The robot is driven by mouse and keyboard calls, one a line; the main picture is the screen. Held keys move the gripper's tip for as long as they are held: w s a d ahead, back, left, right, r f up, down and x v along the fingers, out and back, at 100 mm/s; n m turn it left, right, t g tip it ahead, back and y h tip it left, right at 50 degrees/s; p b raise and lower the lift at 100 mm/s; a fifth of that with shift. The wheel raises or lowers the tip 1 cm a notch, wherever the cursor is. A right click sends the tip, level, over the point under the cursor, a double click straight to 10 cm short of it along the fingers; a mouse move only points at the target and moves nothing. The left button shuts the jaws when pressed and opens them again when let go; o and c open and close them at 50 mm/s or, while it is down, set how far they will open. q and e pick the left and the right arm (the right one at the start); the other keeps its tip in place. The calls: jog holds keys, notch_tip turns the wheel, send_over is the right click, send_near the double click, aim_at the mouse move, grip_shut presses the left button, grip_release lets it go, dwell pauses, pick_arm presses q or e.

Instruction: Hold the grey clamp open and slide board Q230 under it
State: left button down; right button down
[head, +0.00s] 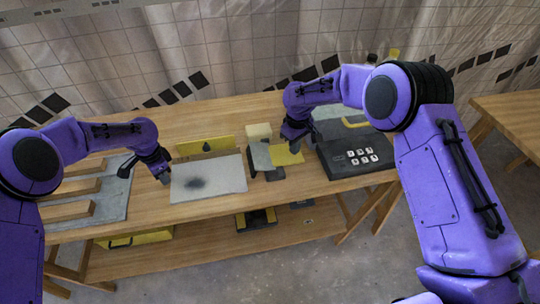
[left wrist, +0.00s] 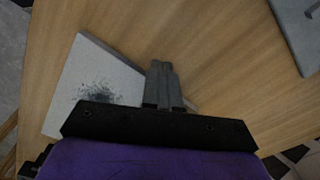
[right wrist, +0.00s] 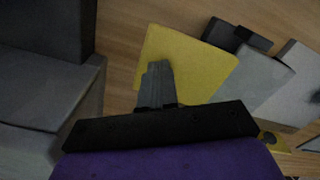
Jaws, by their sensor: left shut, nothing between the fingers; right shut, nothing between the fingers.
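A pale board (head: 225,174) with a dark, unreadable smudge of marking lies flat on the table; it may be Q230. It also shows in the left wrist view (left wrist: 110,67). To its right, a grey plate (head: 260,157), seemingly the grey clamp, sits beside a yellow plate (head: 287,155) over a dark base (head: 272,174). Both plates show in the right wrist view, grey (right wrist: 257,85) and yellow (right wrist: 190,60). My left gripper (head: 163,178) is shut and empty by the board's left edge. My right gripper (head: 291,145) is shut and empty above the yellow plate; contact is unclear.
A black box with buttons (head: 357,157) stands right of the plates. A beige block (head: 258,132) and a yellow panel (head: 190,148) stand behind. A grey rack with wooden bars (head: 115,195) lies at left. Bare table lies along the front edge.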

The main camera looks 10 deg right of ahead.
aim_at(184, 177)
pick_arm(q)
jog(key=shift+d, duration=3.05)
pick_arm(e)
jog(key=shift+f, duration=0.15)
pick_arm(q)
jog(key=shift+a, duration=0.1)
jog(key=shift+a, duration=1.7)
pick_arm(e)
jog(key=shift+s, duration=0.1)
pick_arm(q)
notch_tip(184, 177, up, 8)
jog(key=shift+w+f, duration=0.1)
pick_arm(e)
jog(key=shift+r, duration=1.3)
notch_tip(184, 177, up, 7)
jog(key=shift+f, duration=0.2)
